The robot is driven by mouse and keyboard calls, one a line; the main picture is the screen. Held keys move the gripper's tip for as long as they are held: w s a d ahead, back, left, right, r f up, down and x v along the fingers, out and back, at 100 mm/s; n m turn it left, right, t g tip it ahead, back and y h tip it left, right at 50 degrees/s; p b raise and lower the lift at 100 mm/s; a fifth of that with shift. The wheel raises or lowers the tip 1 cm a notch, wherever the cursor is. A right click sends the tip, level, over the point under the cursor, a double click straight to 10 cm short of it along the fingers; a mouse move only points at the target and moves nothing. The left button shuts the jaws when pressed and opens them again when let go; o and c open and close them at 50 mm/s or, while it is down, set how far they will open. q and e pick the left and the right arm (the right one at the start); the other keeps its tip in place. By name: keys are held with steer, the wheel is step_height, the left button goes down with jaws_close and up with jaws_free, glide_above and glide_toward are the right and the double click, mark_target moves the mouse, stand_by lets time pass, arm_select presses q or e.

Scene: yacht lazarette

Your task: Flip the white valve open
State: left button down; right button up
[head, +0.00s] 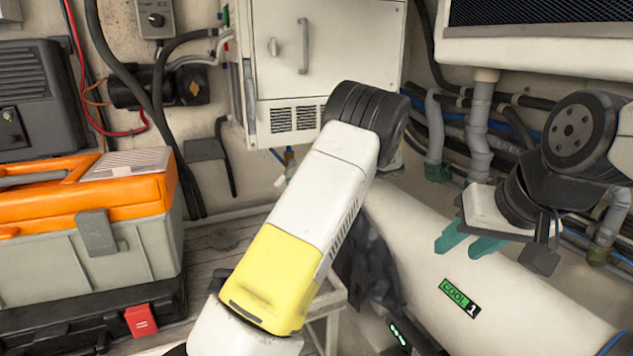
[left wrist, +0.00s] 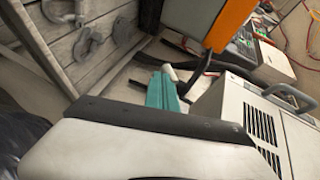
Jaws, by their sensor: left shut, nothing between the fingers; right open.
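A small white lever-like piece (head: 281,181) shows on the wall below the cabinet, just left of my left arm; it looks like the white valve, but is too small to tell its setting. In the left wrist view a white tip (left wrist: 168,71) shows right at the end of my left gripper (left wrist: 162,88), whose teal fingers are shut with nothing between them. I cannot tell whether they touch it. In the head view my left arm hides that gripper. My right gripper (head: 472,242) is open and empty above the white cylinder.
A white cabinet (head: 335,50) with a handle and vents hangs above the white piece. An orange and grey toolbox (head: 75,225) stands at left. A large white cylinder (head: 470,265) labelled COOL 1 lies at right. Hoses and pipes line the wall.

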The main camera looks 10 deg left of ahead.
arm_select(q)
steer(key=y, duration=0.1)
steer(key=s+a+m+y, duration=0.1)
steer(key=shift+a+r+g+y, duration=0.25)
steer(key=shift+a+g+y, duration=0.05)
steer(key=shift+g, duration=0.1)
steer(key=shift+s+a+r, duration=0.25)
steer(key=shift+a, duration=0.05)
stand_by(0.7)
stand_by(0.9)
steer(key=d, duration=0.7)
steer(key=shift+w+d+r, duration=0.15)
steer(key=shift+w+d, duration=0.15)
steer(key=shift+w, duration=0.15)
steer(key=shift+s, duration=0.1)
